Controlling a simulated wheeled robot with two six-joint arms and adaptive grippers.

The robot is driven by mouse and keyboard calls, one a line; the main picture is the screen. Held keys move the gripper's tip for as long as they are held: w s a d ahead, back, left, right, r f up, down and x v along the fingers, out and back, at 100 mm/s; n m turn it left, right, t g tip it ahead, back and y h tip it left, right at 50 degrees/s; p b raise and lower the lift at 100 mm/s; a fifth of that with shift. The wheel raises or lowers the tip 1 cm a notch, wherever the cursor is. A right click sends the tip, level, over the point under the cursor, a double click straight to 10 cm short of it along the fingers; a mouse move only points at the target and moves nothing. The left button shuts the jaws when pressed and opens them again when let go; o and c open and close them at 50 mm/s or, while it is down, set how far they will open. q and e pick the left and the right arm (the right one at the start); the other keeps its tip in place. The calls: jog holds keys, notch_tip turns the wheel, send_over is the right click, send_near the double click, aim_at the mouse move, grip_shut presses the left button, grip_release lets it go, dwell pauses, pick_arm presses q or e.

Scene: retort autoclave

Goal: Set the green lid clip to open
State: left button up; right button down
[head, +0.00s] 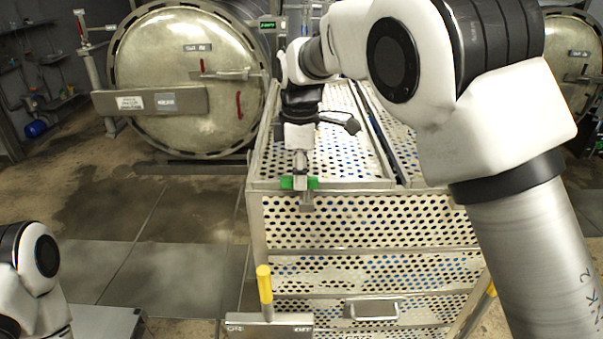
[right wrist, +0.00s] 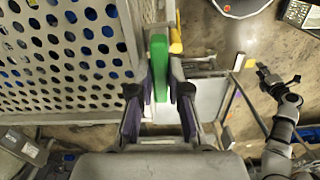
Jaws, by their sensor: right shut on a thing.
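The green lid clip (head: 287,183) sits at the near top edge of the perforated metal basket. My right gripper (head: 300,168) reaches down over it from above and is shut on it. In the right wrist view the clip (right wrist: 158,66) is a green bar running between the two dark finger pads of my right gripper (right wrist: 160,108). The fingers partly hide the clip in the head view. My left arm is at the lower left of the head view, its gripper out of frame. In the right wrist view my left gripper (right wrist: 272,80) is small, and its jaw state is unclear.
The perforated basket (head: 360,199) has a front handle (head: 372,309). A yellow-handled lever (head: 265,284) stands before it, above a labelled plate (head: 268,325). A round autoclave door (head: 170,125) is behind left. The floor (head: 140,220) left of the basket is open.

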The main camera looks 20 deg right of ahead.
jog(key=shift+s+f+n, duration=0.1)
jog(key=shift+f+n, duration=0.15)
jog(key=shift+n, duration=0.15)
jog(key=c, duration=1.1)
grip_release()
jog(key=shift+a, duration=0.15)
jog(key=shift+r, duration=0.1)
jog(key=r, duration=1.2)
jog(key=shift+w, duration=0.2)
